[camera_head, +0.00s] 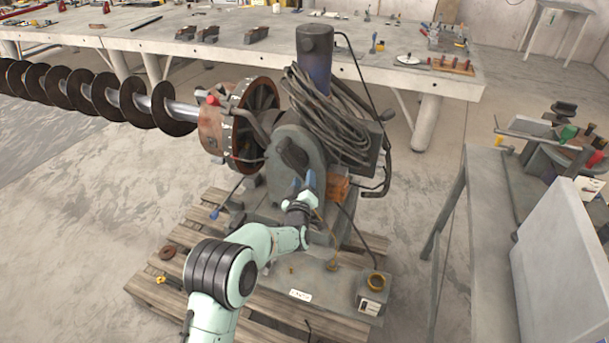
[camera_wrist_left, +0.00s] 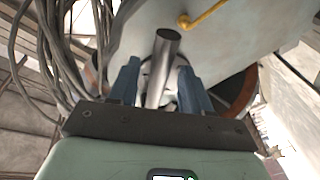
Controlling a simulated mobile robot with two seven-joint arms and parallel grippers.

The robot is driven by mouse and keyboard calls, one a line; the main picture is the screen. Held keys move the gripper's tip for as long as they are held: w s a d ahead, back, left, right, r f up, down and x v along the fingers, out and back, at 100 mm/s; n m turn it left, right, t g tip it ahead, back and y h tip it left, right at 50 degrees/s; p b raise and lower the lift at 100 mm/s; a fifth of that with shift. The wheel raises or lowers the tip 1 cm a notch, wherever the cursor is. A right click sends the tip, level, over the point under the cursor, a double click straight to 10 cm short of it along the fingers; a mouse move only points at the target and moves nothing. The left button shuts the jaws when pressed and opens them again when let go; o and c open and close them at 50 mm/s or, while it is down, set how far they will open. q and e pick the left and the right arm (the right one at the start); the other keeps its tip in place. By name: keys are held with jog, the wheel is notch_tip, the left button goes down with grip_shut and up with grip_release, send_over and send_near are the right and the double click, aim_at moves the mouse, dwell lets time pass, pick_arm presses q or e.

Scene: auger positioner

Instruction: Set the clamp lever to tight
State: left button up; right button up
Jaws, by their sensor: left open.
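The auger positioner (camera_head: 292,150) stands on a wooden pallet, with a round grey housing and a slotted disc. My left gripper (camera_head: 304,181) is at the lower front of the housing. In the left wrist view, my left gripper (camera_wrist_left: 160,78) is open, with one blue finger on each side of a grey metal rod (camera_wrist_left: 166,50). The rod may be the clamp lever; I cannot tell for certain, and its lower end is partly hidden. I cannot tell whether the fingers touch it. A blue-tipped lever (camera_head: 215,212) sticks out at the machine's left. My right gripper is not in view.
A coiled cable (camera_head: 325,115) hangs on the machine near the dark motor (camera_head: 315,60). A long auger (camera_head: 105,95) extends left from the disc. A yellow bent handle (camera_wrist_left: 205,14) shows in the wrist view. A workbench (camera_head: 400,75) stands behind; floor at left is clear.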

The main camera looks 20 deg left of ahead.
pick_arm(q)
jog(key=shift+x, duration=1.35)
grip_shut()
jog(key=shift+f, duration=0.1)
